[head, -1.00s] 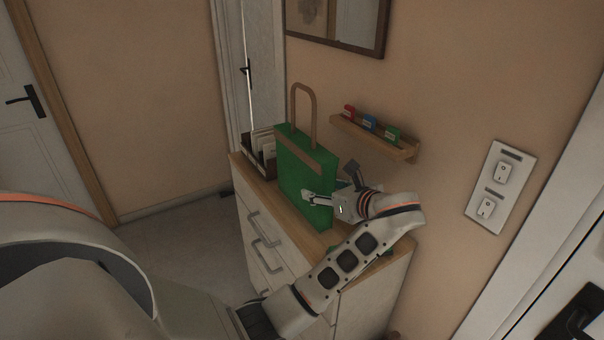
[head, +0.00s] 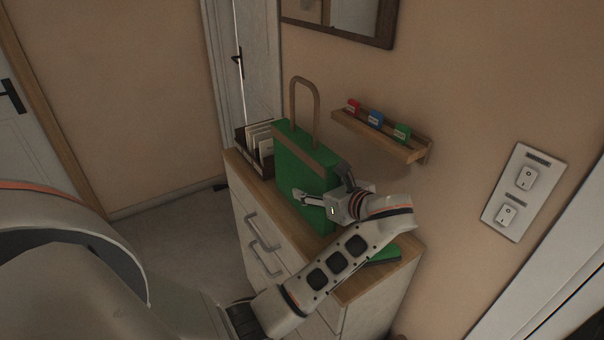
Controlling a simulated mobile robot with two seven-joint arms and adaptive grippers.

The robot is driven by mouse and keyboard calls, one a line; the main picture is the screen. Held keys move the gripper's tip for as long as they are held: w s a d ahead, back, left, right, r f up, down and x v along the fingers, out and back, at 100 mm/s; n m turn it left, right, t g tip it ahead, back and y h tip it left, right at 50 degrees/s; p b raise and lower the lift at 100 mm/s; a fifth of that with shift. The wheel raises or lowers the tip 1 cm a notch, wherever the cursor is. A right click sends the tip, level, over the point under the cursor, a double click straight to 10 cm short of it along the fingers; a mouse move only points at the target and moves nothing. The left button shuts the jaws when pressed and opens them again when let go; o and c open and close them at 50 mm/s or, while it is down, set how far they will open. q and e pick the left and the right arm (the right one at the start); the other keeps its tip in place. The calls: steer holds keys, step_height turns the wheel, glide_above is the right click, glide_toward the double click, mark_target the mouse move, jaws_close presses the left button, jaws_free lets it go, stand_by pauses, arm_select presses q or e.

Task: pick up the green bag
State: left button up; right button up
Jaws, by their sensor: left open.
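The green bag (head: 291,165) stands upright on a wood-topped dresser (head: 250,180), with its tan handle loop (head: 304,100) rising above it. A tan band runs along its upper part. My left gripper (head: 320,183) is at the bag's right side with its fingers spread apart. One finger lies across the bag's front face and the other is by its right edge near the wall side. I cannot tell whether either finger touches the bag. The gripper and wrist hide the bag's lower right part. My right gripper is not in view.
A file holder with papers (head: 258,145) stands just behind the bag. A wall shelf (head: 385,138) with red, blue and green items is to its right. A flat green item (head: 386,254) lies at the dresser's near end, partly behind my arm. A switch panel (head: 517,192) is at right.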

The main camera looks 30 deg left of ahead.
arm_select(q)
steer(key=shift+d, duration=0.1)
steer(key=shift+s+r, duration=0.1)
steer(key=c, duration=1.4)
steer(key=shift+c, duration=0.5)
steer(key=shift+r, duration=0.1)
